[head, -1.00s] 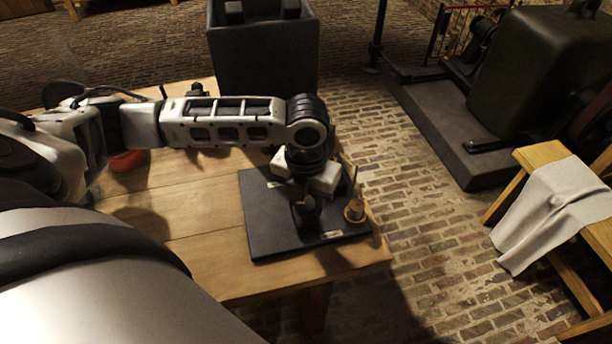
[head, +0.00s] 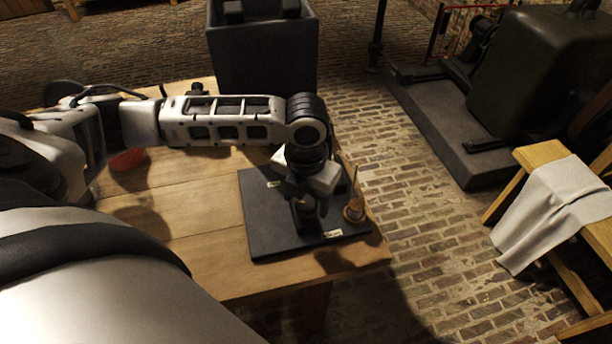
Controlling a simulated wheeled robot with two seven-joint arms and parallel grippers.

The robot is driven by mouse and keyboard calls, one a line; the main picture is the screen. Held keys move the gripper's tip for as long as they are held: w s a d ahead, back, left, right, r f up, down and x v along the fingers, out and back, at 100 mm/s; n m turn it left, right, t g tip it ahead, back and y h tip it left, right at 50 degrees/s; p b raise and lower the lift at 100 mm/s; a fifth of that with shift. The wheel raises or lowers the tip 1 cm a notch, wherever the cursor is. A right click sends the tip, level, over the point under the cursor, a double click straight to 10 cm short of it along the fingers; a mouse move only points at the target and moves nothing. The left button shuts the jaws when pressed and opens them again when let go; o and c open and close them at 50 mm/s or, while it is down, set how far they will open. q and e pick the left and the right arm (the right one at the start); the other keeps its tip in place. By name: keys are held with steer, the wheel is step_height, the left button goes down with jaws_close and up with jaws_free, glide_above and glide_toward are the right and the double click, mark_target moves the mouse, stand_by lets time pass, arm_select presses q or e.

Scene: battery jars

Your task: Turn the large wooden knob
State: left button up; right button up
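My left gripper (head: 306,212) points down over a dark square board (head: 268,232) on the wooden table. The fingers are small and dark here, and I cannot tell whether they are open or shut on something. No large wooden knob shows clearly; the gripper and wrist cover the middle of the board. A small brass-coloured round piece with a thin upright rod (head: 354,211) stands at the board's right edge, just right of the gripper. My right gripper is not in view.
The wooden table (head: 205,255) is bare in front and left of the board. A dark box (head: 262,58) stands beyond the table. A bench with a white cloth (head: 555,215) is at the right.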

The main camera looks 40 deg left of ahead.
mark_target(306, 202)
arm_select(q)
steer(key=shift+r, duration=0.1)
step_height(306, 202, up, 16)
stand_by(0.5)
stand_by(0.4)
